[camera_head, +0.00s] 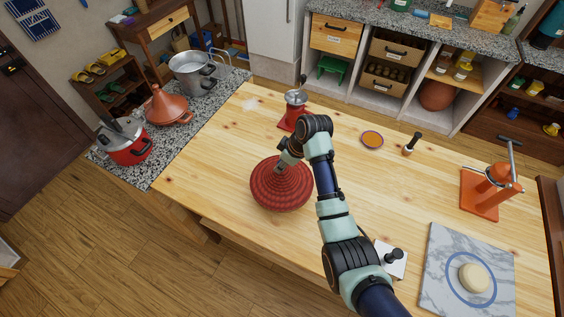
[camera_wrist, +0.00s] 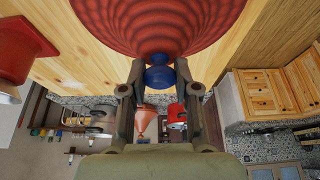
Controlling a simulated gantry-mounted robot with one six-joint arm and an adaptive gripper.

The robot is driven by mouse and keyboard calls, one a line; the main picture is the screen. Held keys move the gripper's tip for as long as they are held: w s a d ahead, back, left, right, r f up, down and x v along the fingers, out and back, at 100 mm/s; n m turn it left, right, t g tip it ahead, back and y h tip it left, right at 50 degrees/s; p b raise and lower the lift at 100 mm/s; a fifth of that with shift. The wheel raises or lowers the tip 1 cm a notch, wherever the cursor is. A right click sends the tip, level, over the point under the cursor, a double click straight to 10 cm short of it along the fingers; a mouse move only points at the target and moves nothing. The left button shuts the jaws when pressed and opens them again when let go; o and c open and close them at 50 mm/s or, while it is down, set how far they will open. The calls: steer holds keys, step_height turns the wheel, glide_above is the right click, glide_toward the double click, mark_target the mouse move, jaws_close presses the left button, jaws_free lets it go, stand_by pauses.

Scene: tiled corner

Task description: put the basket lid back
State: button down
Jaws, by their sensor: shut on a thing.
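The basket lid (camera_head: 281,192) is a dark red, ribbed cone over the left part of the wooden table. In the wrist view the red lid (camera_wrist: 160,22) fills the top middle, with a blue knob (camera_wrist: 160,76) at its peak. My gripper (camera_head: 281,168) is at the lid's top. In the wrist view my gripper (camera_wrist: 160,70) has its two fingers on either side of the blue knob, shut on it. The lid looks about level. I cannot make out a separate basket; anything beneath the lid is hidden, and I cannot tell whether the lid touches something below.
A red grinder (camera_head: 293,112) stands behind the lid. An orange dish (camera_head: 372,140) and a dark-handled tool (camera_head: 411,144) lie right of my arm. An orange press (camera_head: 490,190) and a marble board (camera_head: 440,270) with dough are at the right. The table's front-left is clear.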

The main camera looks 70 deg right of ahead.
steer(key=shift+f, duration=0.2)
steer(key=c, duration=0.9)
jaws_free()
steer(key=shift+o, duration=0.2)
steer(key=shift+r, duration=0.3)
steer(key=p+v, duration=0.2)
steer(key=v, duration=1)
steer(key=shift+r, duration=0.3)
